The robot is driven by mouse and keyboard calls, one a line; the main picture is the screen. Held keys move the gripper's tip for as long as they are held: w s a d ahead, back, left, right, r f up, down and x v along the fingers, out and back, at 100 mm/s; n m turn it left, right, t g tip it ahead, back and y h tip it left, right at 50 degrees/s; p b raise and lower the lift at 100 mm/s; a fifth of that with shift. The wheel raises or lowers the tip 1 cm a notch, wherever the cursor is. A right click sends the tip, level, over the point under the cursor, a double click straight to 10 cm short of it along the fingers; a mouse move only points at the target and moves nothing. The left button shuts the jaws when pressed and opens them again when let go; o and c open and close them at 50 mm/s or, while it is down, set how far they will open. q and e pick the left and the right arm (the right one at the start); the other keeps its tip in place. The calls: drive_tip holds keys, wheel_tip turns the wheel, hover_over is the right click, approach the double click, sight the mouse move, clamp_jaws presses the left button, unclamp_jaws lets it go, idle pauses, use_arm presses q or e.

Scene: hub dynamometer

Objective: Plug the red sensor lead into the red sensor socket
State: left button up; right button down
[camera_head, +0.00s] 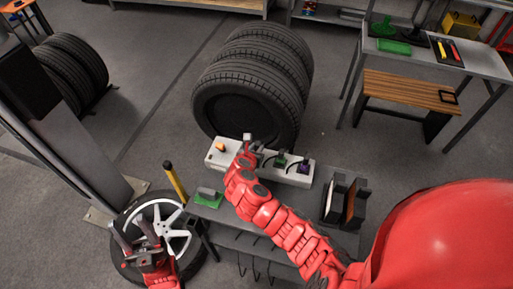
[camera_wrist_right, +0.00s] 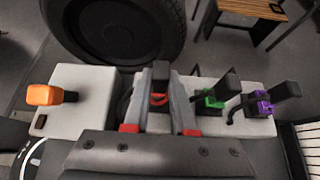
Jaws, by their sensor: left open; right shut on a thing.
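My right gripper (camera_head: 247,141) is over the white socket box (camera_head: 214,158) on the bench. In the right wrist view its fingers (camera_wrist_right: 160,105) are shut on a black plug (camera_wrist_right: 160,74), which I take to be the red sensor lead. A red ring (camera_wrist_right: 158,99) shows at the plug between the fingers; whether it belongs to the plug or the red socket I cannot tell. The fingers hide the lower part, so seating is unclear. My left gripper (camera_head: 133,236) is open and empty, over the silver wheel (camera_head: 176,235) at the lower left.
Beside the held plug, a green-marked plug (camera_wrist_right: 212,98) and a purple-marked plug (camera_wrist_right: 265,103) stand on the box. An orange piece (camera_wrist_right: 45,95) sits at its left end. Large tyres (camera_head: 250,85) stand behind. Dark upright holders (camera_head: 345,200) stand on the bench's right.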

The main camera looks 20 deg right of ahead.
drive_tip(key=shift+r, duration=0.1)
drive_tip(key=shift+r+p, duration=1.95)
drive_tip(key=shift+r, duration=0.1)
